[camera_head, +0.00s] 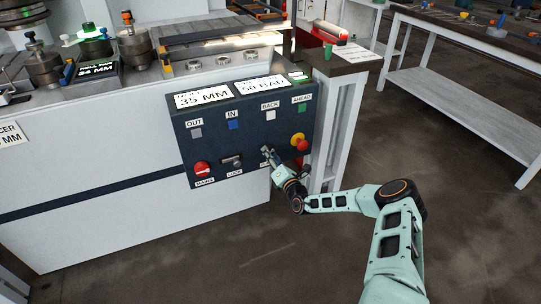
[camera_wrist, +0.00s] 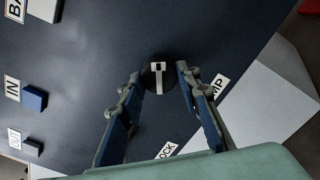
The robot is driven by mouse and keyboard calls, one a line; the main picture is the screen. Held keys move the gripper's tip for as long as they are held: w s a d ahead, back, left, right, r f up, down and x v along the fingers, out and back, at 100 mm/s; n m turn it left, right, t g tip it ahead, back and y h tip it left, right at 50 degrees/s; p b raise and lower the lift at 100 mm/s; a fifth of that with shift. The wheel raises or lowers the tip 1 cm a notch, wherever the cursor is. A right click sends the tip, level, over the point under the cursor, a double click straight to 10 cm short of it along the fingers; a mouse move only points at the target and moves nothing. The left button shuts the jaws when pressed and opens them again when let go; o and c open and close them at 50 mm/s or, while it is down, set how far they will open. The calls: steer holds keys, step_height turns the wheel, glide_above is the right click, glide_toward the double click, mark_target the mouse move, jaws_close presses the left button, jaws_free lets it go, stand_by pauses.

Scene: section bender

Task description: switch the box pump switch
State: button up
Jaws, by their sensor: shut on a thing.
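The pump switch (camera_wrist: 158,84) is a round black knob with a white mark, on the dark blue control panel (camera_wrist: 105,50). My gripper (camera_wrist: 159,70) is shut on the knob, one finger on each side of it. The partly hidden PUMP label (camera_wrist: 220,86) is beside the right finger in the wrist view. In the head view my gripper (camera_head: 268,153) is at the lower right of the panel (camera_head: 222,140) and hides the knob.
Coloured buttons line the panel above, including the blue IN button (camera_head: 233,125). A grey table (camera_head: 347,68) stands behind to the right.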

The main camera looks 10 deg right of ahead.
steer(key=shift+f, duration=0.1)
steer(key=o, duration=1.1)
steer(key=v, duration=1.2)
